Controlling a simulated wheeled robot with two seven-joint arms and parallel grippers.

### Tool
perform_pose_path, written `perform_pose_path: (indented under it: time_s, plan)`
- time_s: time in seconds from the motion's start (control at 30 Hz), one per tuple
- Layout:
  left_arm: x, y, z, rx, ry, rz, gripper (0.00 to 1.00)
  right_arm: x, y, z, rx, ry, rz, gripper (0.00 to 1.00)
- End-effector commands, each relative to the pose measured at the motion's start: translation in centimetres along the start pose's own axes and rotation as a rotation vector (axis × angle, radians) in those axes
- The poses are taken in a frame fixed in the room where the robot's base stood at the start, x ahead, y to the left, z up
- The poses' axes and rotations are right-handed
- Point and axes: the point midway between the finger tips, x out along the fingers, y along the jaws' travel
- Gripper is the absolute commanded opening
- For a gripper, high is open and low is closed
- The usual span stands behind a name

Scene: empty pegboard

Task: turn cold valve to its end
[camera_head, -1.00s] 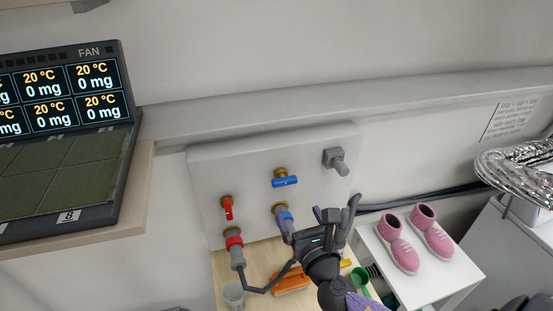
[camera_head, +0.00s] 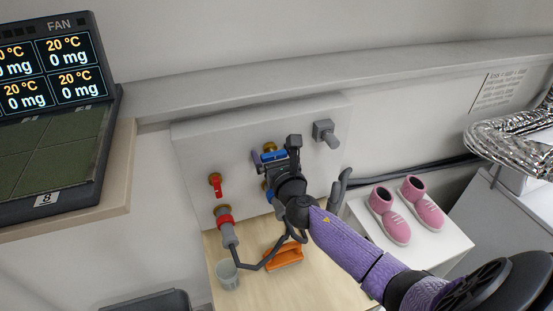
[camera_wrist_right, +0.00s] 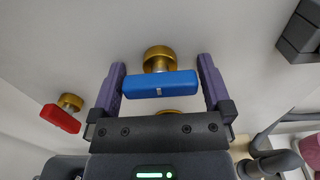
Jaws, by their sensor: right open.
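The cold valve has a blue bar handle (camera_head: 267,157) on a brass stem and sits on the grey-white panel (camera_head: 205,150). In the wrist view the blue handle (camera_wrist_right: 160,84) lies roughly level between the two purple fingers of my right gripper (camera_wrist_right: 161,66). The fingers are open, one on each side of the handle's ends, with a small gap showing. In the head view my right gripper (camera_head: 277,158) is at the valve and hides part of it. My left gripper is not in view.
A red valve handle (camera_head: 217,187) is left of the blue one. A grey fitting (camera_head: 326,133) is on the right of the panel. Below are a red-collared tap (camera_head: 226,225), a cup (camera_head: 227,276) and an orange object (camera_head: 284,256). Pink shoes (camera_head: 390,216) stand at right.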

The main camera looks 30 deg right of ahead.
Motion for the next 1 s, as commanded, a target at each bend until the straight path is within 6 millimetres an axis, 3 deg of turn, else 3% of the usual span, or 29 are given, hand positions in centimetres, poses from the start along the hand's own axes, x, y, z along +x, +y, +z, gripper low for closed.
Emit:
perform_pose_path:
  time_s: [0.1, 0.33, 0.43, 0.7, 0.93, 0.97, 1.0]
  plan:
    - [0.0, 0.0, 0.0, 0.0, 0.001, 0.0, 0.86, 0.0, 0.0, 0.0, 0.0, 0.0, 0.0, 0.98]
    - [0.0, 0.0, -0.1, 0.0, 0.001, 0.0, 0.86, 0.0, 0.0, 0.0, 0.0, 0.0, 0.0, 0.5]
    - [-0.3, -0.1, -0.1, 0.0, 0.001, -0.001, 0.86, 0.0, 0.0, 0.1, -0.033, 0.001, 0.0, 0.5]
    - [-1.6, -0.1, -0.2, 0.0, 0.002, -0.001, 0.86, -0.1, 0.0, 0.1, -0.323, 0.002, 0.001, 0.5]
    - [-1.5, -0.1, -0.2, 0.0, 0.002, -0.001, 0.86, -0.1, 0.0, -0.1, -0.348, 0.001, 0.0, 0.51]
    - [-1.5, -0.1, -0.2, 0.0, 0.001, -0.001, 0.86, -0.1, 0.0, -0.1, -0.348, 0.001, 0.0, 0.9]
    - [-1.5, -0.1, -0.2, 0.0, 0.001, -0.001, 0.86, -0.1, 0.0, -0.1, -0.347, 0.001, 0.0, 0.99]
